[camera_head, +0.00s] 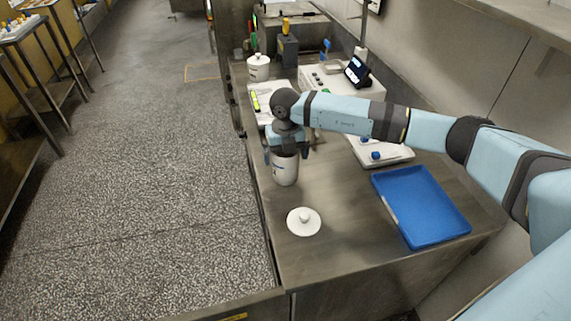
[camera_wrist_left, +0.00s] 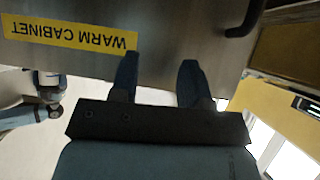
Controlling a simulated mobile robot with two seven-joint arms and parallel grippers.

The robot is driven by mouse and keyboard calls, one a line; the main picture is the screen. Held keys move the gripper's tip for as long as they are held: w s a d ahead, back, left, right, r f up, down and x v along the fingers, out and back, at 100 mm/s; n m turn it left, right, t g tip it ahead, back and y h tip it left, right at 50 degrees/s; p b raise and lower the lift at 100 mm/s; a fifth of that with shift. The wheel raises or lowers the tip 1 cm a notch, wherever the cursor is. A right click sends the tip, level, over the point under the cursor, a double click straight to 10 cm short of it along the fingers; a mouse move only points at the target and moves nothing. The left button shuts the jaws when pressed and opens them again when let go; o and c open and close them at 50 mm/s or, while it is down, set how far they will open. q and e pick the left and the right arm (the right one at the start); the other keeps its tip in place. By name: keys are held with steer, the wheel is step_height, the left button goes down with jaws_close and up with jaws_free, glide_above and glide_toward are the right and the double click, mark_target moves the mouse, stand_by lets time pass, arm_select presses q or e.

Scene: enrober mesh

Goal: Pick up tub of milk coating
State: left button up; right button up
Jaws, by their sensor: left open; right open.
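An open white tub (camera_head: 285,172) stands upright on the steel counter, its contents hidden under my right gripper. A white lid with a knob (camera_head: 303,221) lies on the counter in front of it. A second white tub (camera_head: 258,68) with its lid on stands at the back left of the counter. I cannot read which tub is milk coating. My right gripper (camera_head: 286,156) points down over the open tub, jaws open, with a finger on either side of its rim. My left gripper (camera_wrist_left: 158,78) is open and empty in the left wrist view, in front of a steel panel labelled WARM CABINET.
A blue tray (camera_head: 422,206) lies at the right of the counter. A white scale (camera_head: 384,154) and a device with a dark screen (camera_head: 357,70) stand behind it. A sheet with a yellow marking (camera_head: 256,98) lies behind the gripper. The counter's front is mostly clear.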

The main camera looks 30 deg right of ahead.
steer(key=c, duration=1)
steer(key=shift+c, duration=0.2)
steer(key=shift+r, duration=0.1)
